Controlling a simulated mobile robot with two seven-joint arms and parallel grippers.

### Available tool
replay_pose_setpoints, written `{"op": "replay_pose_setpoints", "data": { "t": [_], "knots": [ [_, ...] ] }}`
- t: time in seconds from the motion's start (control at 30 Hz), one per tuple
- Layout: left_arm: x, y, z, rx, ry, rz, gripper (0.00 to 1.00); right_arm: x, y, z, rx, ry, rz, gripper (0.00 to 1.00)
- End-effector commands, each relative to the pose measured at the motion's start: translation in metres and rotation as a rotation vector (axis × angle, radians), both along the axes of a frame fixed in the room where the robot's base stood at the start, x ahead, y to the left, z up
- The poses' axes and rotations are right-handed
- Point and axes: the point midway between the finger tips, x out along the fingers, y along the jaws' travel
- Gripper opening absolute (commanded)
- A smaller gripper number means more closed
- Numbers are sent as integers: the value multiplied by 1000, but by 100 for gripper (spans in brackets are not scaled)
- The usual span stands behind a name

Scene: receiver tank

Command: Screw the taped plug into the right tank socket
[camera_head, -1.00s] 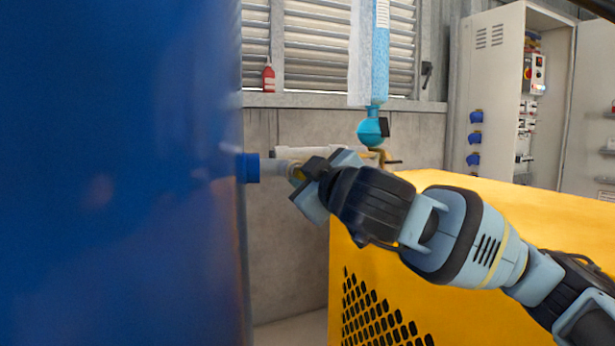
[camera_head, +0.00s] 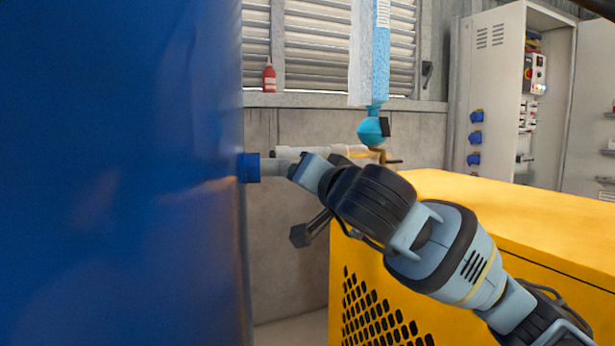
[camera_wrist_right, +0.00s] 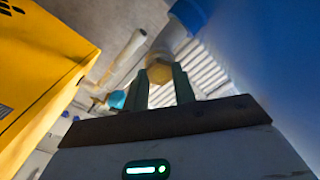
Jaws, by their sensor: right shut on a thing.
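The blue tank (camera_head: 120,170) fills the left of the head view. Its socket is a grey pipe stub (camera_head: 272,168) on a blue collar (camera_head: 249,167), pointing right. My right gripper (camera_head: 296,170) is at the stub's free end, in line with it. In the right wrist view its two fingers (camera_wrist_right: 161,80) are shut on the brass-coloured plug (camera_wrist_right: 159,71), which sits against the end of the grey stub (camera_wrist_right: 174,37). How deep the plug sits and its tape cannot be made out. The gripper hides the plug in the head view. My left gripper is not in view.
A yellow cabinet (camera_head: 480,205) stands right of the tank, under my right arm. A clear blue-filled tube with a teal bulb (camera_head: 372,131) and a whitish pipe (camera_head: 330,152) are behind the gripper. A grey electrical cabinet (camera_head: 492,90) stands at the back right.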

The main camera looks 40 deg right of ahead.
Motion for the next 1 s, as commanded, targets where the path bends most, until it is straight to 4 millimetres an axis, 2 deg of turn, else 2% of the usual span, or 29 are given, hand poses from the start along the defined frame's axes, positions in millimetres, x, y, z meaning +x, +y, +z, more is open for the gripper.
{"op": "replay_pose_setpoints", "data": {
  "t": [0.23,0.27,0.43,0.73,1.0],
  "knots": [
    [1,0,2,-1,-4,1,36,1,-1,1,498,-122,-1,0],
    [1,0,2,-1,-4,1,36,1,-1,1,507,-124,-1,29],
    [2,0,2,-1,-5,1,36,1,-1,1,498,-121,-1,51],
    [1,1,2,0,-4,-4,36,-1,0,0,496,-119,0,52],
    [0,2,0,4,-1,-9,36,-32,8,0,495,-120,1,52]
  ]
}}
